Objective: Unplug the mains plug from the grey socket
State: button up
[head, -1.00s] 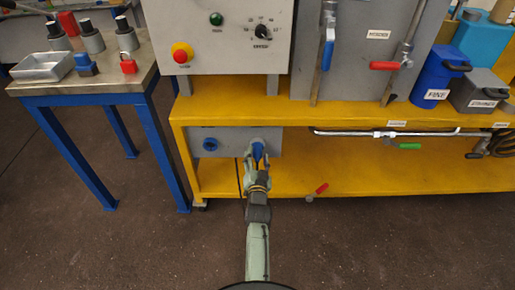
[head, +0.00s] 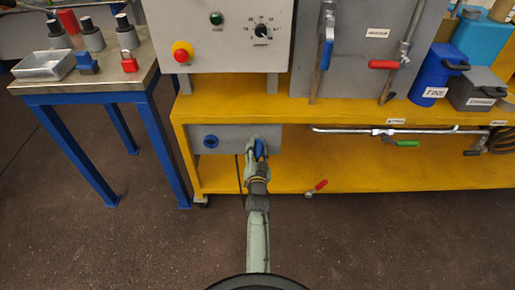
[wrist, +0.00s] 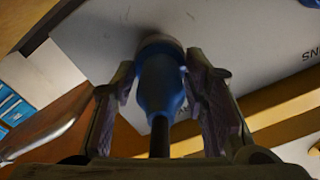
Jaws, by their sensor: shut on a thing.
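The blue mains plug (head: 260,150) is at the grey socket box (head: 232,137) under the yellow bench top. In the wrist view the plug (wrist: 160,82) stands between my two fingers, with its black cable (wrist: 159,137) running back toward my palm. My gripper (head: 257,146) is shut on the plug body; its fingers also show on both sides in the wrist view (wrist: 161,70). The plug's front end meets a grey ring against the grey face (wrist: 225,40). The contacts are hidden, so I cannot tell how deep it sits.
A second blue round outlet (head: 210,142) is left on the same box. The yellow bench (head: 340,172) surrounds it, with a pipe (head: 350,131) with a green handle to the right. A red-handled valve (head: 318,187) sits low at the right. The floor in front is clear.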

aim_at(257, 158)
grip_shut()
jog(key=shift+s, duration=0.1)
jog(key=shift+s+f+b, duration=0.1)
jog(key=shift+s+b, duration=1)
jog(key=shift+s, duration=0.2)
jog(key=shift+s+b, duration=0.45)
jog(key=shift+s, duration=0.05)
jog(key=shift+s+b, duration=0.5)
jog(key=shift+s, duration=1)
